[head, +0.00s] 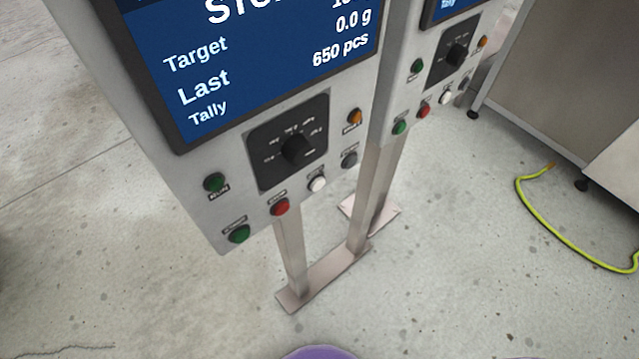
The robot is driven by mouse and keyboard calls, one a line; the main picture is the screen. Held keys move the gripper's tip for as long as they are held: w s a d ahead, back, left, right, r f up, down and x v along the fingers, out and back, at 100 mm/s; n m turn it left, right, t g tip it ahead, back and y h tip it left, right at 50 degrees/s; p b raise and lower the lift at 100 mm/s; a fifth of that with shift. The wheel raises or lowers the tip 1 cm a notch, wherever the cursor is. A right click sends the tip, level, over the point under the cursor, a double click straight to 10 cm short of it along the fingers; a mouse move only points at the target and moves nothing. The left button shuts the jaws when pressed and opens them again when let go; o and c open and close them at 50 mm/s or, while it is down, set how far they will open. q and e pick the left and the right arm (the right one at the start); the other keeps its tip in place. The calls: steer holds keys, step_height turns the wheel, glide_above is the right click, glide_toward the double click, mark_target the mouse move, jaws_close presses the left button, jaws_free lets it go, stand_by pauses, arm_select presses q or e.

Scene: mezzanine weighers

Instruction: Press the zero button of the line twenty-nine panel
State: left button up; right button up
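A grey control panel (224,150) on a stand fills the upper left of the head view. Its blue screen (270,50) reads Target, Last, Tally, 0.0 g and 650 pcs; its top is cut off. Along its lower edge are a green button (239,233), a red button (279,207), a white button (317,183) and a grey button (349,158). Their labels are too small to read surely, so I cannot tell which is zero. No line number shows. Neither gripper is in view.
A second similar panel (388,105) stands behind to the right, with its own white button (445,97). A black knob (295,149) sits above the near buttons. A metal cabinet (570,75) and yellow hose (560,235) are at right. Floor in front is clear.

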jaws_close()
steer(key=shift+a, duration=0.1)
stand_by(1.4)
